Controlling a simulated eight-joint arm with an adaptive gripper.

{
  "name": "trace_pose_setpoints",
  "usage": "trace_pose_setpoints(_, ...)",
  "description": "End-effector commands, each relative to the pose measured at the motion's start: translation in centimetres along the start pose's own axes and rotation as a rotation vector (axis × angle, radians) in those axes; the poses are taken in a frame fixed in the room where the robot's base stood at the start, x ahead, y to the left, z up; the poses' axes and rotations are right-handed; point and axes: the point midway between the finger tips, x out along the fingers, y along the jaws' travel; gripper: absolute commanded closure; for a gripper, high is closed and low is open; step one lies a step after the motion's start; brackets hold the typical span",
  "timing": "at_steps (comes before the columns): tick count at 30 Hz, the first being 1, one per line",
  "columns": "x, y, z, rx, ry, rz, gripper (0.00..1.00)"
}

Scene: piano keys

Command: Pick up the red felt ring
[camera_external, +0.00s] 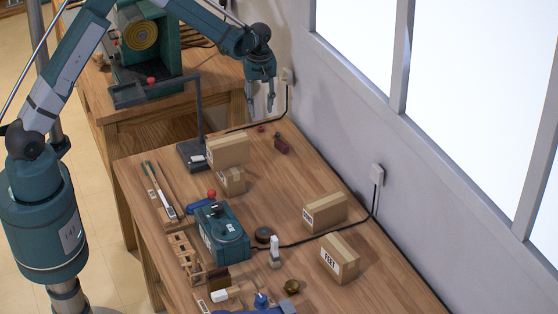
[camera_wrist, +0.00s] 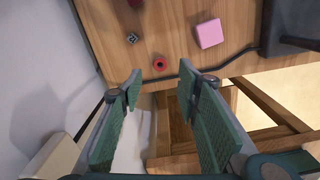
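The red felt ring (camera_wrist: 159,64) lies flat on the wooden table near its edge in the wrist view, with a dark hole in its middle. In the external view a small red spot (camera_external: 261,128) near the table's far end looks like the same ring. My gripper (camera_external: 260,108) hangs above that far end, fingers pointing down. In the wrist view my gripper (camera_wrist: 158,88) has its two green-padded fingers wide apart with nothing between them. The ring appears beyond the fingertips, roughly centred between them, and is not touched.
A pink block (camera_wrist: 208,33) and a small dark cube (camera_wrist: 132,39) lie near the ring. A black cable runs along the table edge. A dark lamp stand (camera_external: 195,154) and cardboard boxes (camera_external: 228,149) stand nearby. The wall (camera_external: 330,130) is close on the right.

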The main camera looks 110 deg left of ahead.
Motion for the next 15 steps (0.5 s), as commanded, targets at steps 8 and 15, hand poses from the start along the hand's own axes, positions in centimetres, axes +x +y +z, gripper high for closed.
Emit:
trace_pose_setpoints(8, 0.51, -0.13, -0.54, -0.012, -0.002, -0.004, 0.67)
trace_pose_setpoints(15, 0.73, -0.11, -0.51, -0.012, -0.002, -0.004, 0.67)
